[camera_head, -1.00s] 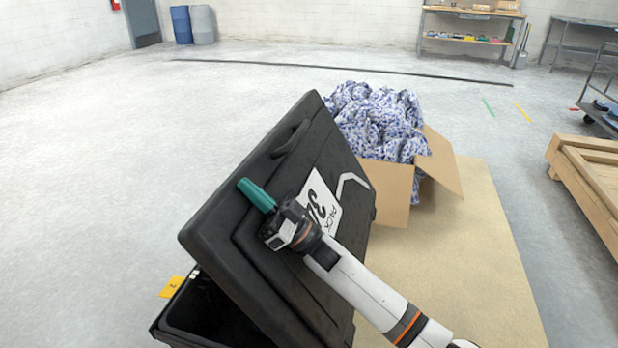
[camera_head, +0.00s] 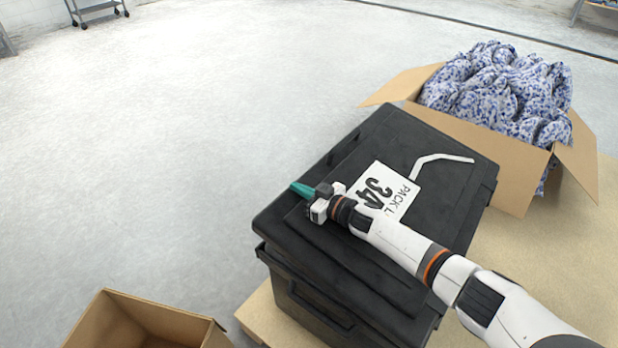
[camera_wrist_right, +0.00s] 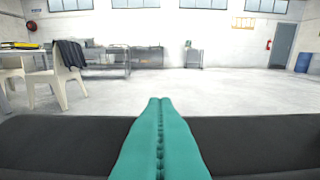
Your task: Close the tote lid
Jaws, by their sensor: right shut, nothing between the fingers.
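The black tote (camera_head: 300,294) stands on a tan mat. Its black lid (camera_head: 432,139) now lies low over the tote's body, with a narrow dark gap showing along the near left edge; I cannot tell whether it is fully seated. A white label with "34" (camera_head: 385,192) and a white hook-shaped mark are on top of the lid. My right gripper (camera_head: 300,188), with teal fingers, is shut and empty at the lid's left part, touching or just above it. In the right wrist view the teal fingers (camera_wrist_right: 160,125) are together over the black lid surface (camera_wrist_right: 255,140). My left gripper is out of view.
An open cardboard box (camera_head: 480,150) full of blue-and-white patterned bundles (camera_head: 500,90) stands close behind the tote at the right. Another open cardboard box (camera_head: 88,325) is at the lower left. The pale floor (camera_head: 180,140) to the left is clear.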

